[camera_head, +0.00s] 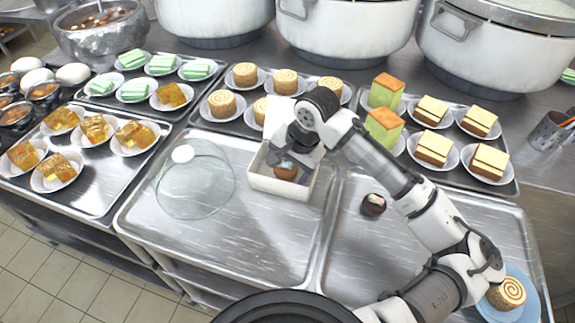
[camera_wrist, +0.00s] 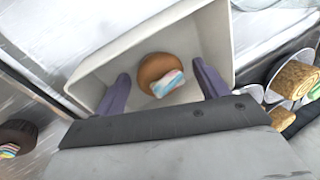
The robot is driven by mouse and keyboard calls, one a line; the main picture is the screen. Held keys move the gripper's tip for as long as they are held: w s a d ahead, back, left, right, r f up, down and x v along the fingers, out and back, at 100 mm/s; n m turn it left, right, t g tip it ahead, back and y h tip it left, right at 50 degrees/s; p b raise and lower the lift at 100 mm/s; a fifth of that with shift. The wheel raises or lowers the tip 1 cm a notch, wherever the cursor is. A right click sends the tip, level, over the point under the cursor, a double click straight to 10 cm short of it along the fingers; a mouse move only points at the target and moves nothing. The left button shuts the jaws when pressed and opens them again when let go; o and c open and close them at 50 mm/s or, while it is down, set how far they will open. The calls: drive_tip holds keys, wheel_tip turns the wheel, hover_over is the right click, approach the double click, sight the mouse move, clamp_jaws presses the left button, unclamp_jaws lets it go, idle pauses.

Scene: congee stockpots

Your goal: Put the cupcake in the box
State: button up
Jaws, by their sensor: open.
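The white open box (camera_head: 280,190) stands on the metal trays in the middle of the head view. A brown cupcake (camera_head: 286,172) with a striped topping is inside it. In the wrist view the cupcake (camera_wrist: 158,70) lies within the walls of the box (camera_wrist: 217,40). My gripper (camera_wrist: 163,85) is open over the box, its purple fingers on either side of the cupcake with gaps showing. A second, darker cupcake (camera_head: 373,204) with a striped topping sits on the right tray; it shows at the left edge of the wrist view (camera_wrist: 16,138).
A glass dome lid (camera_head: 195,185) lies left of the box. Plates of cakes (camera_head: 433,148) and rolls (camera_head: 285,80) fill the trays behind. Large stockpots (camera_head: 350,25) stand at the back. The right tray's front is mostly clear; a blue plate (camera_head: 527,310) holds a roll.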

drive_tip(key=shift+r, duration=0.15)
drive_tip(key=b+v, duration=0.1)
drive_tip(key=v, duration=1.1)
